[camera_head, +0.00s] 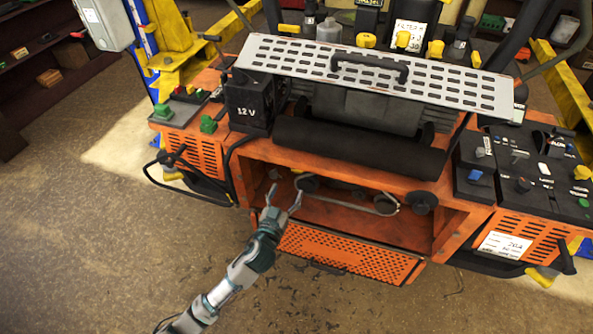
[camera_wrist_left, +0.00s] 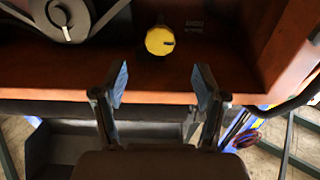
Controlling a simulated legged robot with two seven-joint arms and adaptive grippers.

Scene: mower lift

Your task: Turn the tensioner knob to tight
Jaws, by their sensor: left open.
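The tensioner knob (camera_wrist_left: 160,41) is a round yellow knob with a short black mark at its right side, on the inner wall of the orange compartment in the left wrist view. I cannot make it out in the head view. My left gripper (camera_head: 282,198) is open at the left part of the compartment's opening. In the left wrist view its two fingers (camera_wrist_left: 161,86) stand apart, with the knob centred beyond the gap, not between them. Small dark lettering (camera_wrist_left: 194,27) beside the knob is too small to read. My right gripper is not in view.
A belt (camera_head: 345,204) runs around dark pulleys inside the compartment; one pulley (camera_wrist_left: 70,15) is left of the knob in the wrist view. The perforated orange panel (camera_head: 350,252) hangs open below. A black 12 V box (camera_head: 249,104) and a grey slotted cover (camera_head: 300,62) are above.

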